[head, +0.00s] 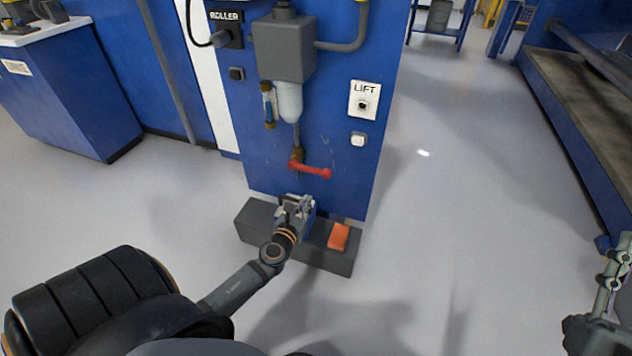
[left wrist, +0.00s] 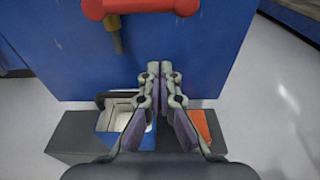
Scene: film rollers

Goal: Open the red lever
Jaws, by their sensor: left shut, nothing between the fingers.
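The red lever (head: 313,170) sits low on the front of a blue cabinet, below a pipe and a grey box. It points sideways to the right, roughly horizontal. It also shows at the top of the left wrist view (left wrist: 150,7). My left gripper (head: 300,203) is below the lever and apart from it, in front of the cabinet's foot. In the left wrist view its two fingers (left wrist: 160,72) are together with nothing between them. My right gripper (head: 616,268) shows only in part at the right edge of the head view, away from the cabinet.
A dark grey block (head: 341,262) stands at the cabinet's foot, with an orange piece (head: 339,237) on it. A blue container (left wrist: 112,120) is behind my left fingers. A LIFT switch (head: 363,100) is right of the lever. The floor (head: 450,220) to the right is clear.

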